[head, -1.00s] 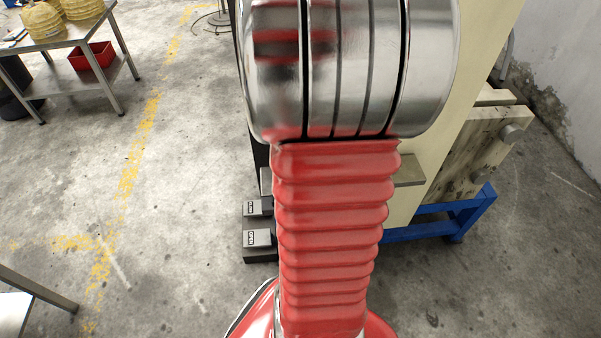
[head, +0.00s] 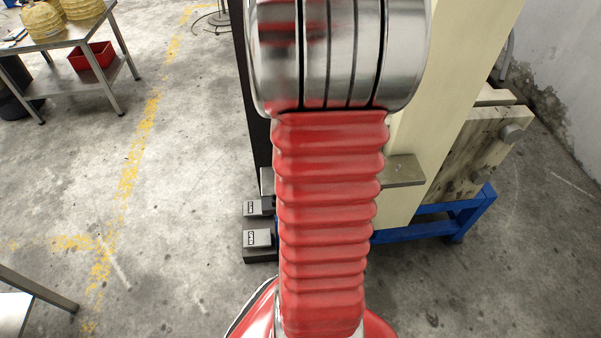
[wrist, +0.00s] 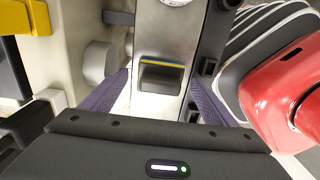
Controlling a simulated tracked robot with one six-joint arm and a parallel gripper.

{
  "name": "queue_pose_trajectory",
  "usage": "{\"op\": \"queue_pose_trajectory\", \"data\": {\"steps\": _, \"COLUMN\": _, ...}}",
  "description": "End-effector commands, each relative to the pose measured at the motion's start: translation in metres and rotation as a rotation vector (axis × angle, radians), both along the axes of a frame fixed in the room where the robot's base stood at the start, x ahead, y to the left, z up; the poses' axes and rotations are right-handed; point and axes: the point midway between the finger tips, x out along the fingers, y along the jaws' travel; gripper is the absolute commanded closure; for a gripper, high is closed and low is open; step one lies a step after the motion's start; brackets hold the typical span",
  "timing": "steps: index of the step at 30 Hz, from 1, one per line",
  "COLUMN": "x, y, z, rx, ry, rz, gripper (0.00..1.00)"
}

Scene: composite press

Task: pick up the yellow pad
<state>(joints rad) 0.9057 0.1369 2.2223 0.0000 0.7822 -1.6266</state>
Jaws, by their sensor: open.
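In the wrist view a dark grey block with a thin yellow edge (wrist: 163,66) sits on a narrow metal plate (wrist: 158,25). Another yellow part (wrist: 38,18) shows at the top left corner, on the pale machine; I cannot tell which of the two is the pad. My gripper (wrist: 159,86) is open, its purple fingers on either side of the view of the block. The gap in depth between fingers and block cannot be judged. In the head view the gripper and any pad are hidden behind my arm.
The cream press frame (head: 455,95) stands ahead on a blue base (head: 418,232). A small ledge (head: 404,170) sticks out from it. Dark pedals (head: 257,238) lie on the floor at its left. A metal table (head: 62,62) is far left; the floor between is clear.

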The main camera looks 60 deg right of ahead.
Motion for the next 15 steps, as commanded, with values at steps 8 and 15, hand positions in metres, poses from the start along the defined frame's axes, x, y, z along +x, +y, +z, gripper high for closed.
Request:
{"op": "queue_pose_trajectory", "data": {"steps": 8, "x": 0.0001, "y": -0.0001, "z": 0.0002, "rx": 0.0, "ry": 0.0, "rz": 0.0, "gripper": 0.25}}
{"op": "queue_pose_trajectory", "data": {"steps": 15, "x": 0.0, "y": 0.0, "z": 0.0002, "rx": 0.0, "ry": 0.0, "rz": 0.0, "gripper": 0.42}}
